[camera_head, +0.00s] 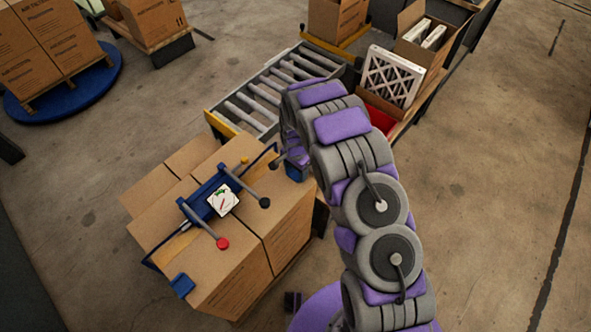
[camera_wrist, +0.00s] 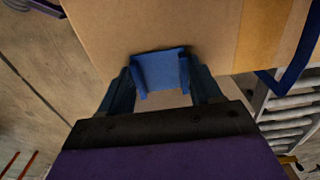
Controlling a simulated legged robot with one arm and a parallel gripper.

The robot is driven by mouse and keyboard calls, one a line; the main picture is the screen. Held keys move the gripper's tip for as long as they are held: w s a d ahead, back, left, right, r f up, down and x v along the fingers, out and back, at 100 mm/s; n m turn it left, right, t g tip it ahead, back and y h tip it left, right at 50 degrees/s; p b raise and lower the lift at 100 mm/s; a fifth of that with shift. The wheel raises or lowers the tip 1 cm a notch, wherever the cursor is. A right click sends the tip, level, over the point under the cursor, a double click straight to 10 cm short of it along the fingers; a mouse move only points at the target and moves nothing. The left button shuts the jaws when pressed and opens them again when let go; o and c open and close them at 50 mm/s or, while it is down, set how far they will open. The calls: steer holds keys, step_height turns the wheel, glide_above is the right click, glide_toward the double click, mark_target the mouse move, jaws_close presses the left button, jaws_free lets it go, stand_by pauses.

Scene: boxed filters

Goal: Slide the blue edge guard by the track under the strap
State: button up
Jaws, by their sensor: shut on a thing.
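The blue edge guard (camera_wrist: 160,70) by the track is between my gripper's (camera_wrist: 162,84) fingers in the wrist view, against a cardboard box. My gripper is shut on it. In the head view the same guard (camera_head: 297,172) shows at the track-side top edge of the carton stack (camera_head: 230,230), partly hidden by my gripper (camera_head: 290,158). The dark blue strap (camera_head: 262,156) crosses the stack; in the wrist view the strap (camera_wrist: 298,50) is to the right, apart from the guard. A second blue guard (camera_head: 182,285) sits at the stack's opposite edge.
A blue strap tensioner (camera_head: 205,200) with a red-knobbed lever (camera_head: 222,243) and a black-knobbed lever (camera_head: 264,202) stands on the cartons. The roller track (camera_head: 262,100) lies behind the stack. An open box with white filters (camera_head: 393,75) is beyond my arm. Floor at right is clear.

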mark_target(267, 154)
steer(key=c, duration=0.5)
steer(key=shift+o, duration=0.2)
steer(key=shift+a, duration=0.1)
steer(key=shift+w, duration=0.1)
steer(key=shift+w+a+f+b, duration=0.1)
steer(key=shift+w+a+b, duration=0.05)
steer(key=shift+w+a, duration=0.5)
steer(key=shift+w+a+r+b, duration=0.1)
steer(key=shift+w+a+b, duration=0.1)
steer(key=shift+w+a, duration=0.5)
steer(key=shift+w+a+f+b, duration=0.15)
steer(key=shift+w+a, duration=0.2)
steer(key=shift+a, duration=0.6)
steer(key=shift+w+a+b, duration=0.35)
steer(key=shift+w+a, duration=0.6)
steer(key=shift+a, duration=0.25)
steer(key=shift+w+a+b, duration=0.35)
steer(key=shift+w+a, duration=0.55)
steer(key=shift+a, duration=0.3)
steer(key=shift+w+a, duration=0.1)
steer(key=shift+w+a, duration=0.45)
steer(key=shift+a, duration=0.2)
